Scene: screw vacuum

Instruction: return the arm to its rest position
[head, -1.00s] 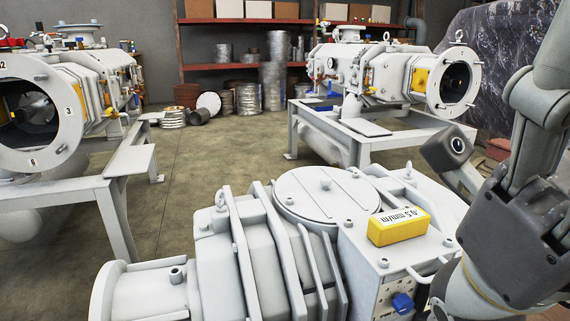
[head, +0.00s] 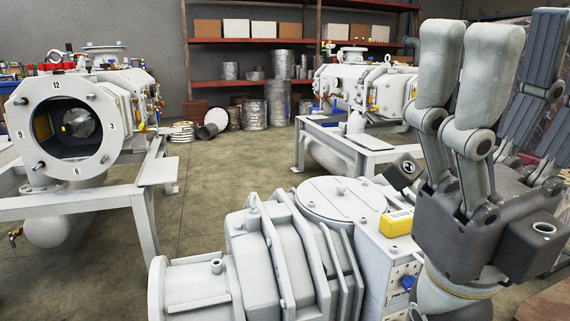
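My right gripper (head: 512,40) stands at the right of the head view with its fingers pointing up. Its light and dark fingers are spread apart, with nothing visible between them. It is above and to the right of the near vacuum pump (head: 290,250), clear of the yellow block (head: 397,222) on top of that pump. The gripper hides part of the background behind it. My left gripper is not in view.
A grey pump chamber (head: 65,130) on a metal frame stands at the left. Another pump chamber (head: 365,92) on a frame is at the back right. Red shelves (head: 270,41) line the back wall. The floor (head: 225,185) between the frames is clear.

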